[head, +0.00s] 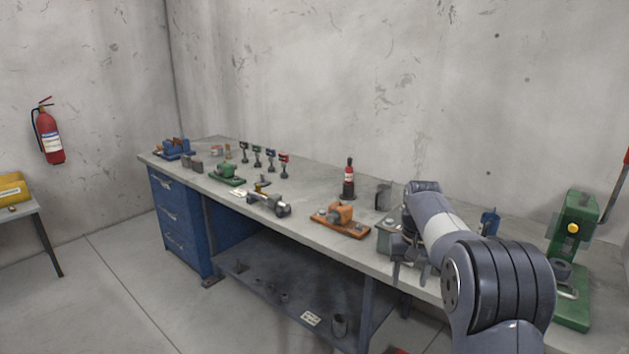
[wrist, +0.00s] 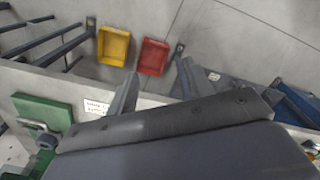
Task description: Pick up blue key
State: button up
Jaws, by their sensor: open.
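I cannot pick out a blue key for certain. Several small upright pieces with coloured tops stand in a row on the workbench (head: 320,187) at the back left; one top looks blue (head: 271,154), but the piece is too small to identify. A separate blue object (head: 489,221) stands on the bench just right of my arm, partly hidden by it. My gripper (head: 408,272) is open and empty near the bench's front edge, far to the right of the row. In the wrist view its two fingers (wrist: 157,88) are apart, with nothing between them.
A green press (head: 573,250) stands at the right. The wrist view shows yellow (wrist: 113,45) and red (wrist: 152,57) trays below. The floor in front is clear.

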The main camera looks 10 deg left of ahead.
aim_at(270, 152)
jog(key=i+j+u, duration=0.5)
jog(key=u, duration=0.3)
jog(key=i+u, duration=0.75)
jog(key=i, duration=0.6)
jog(key=i+z, duration=0.15)
jog(key=i, duration=0.45)
jog(key=i+j, duration=0.1)
jog(key=i, duration=0.55)
jog(key=i+j+z, duration=0.15)
jog(key=i, duration=0.45)
jog(key=i+j, duration=0.1)
jog(key=i, duration=0.5)
jog(key=i+z, duration=0.15)
jog(key=z, duration=0.25)
jog(key=i+z, duration=0.2)
jog(key=z, duration=0.25)
jog(key=i+z, duration=0.2)
jog(key=z, duration=0.2)
jog(key=i+z, duration=0.15)
jog(key=z, duration=0.25)
jog(key=i+z, duration=0.2)
jog(key=z, duration=0.15)
jog(key=i+j+z, duration=0.15)
jog(key=z, duration=0.2)
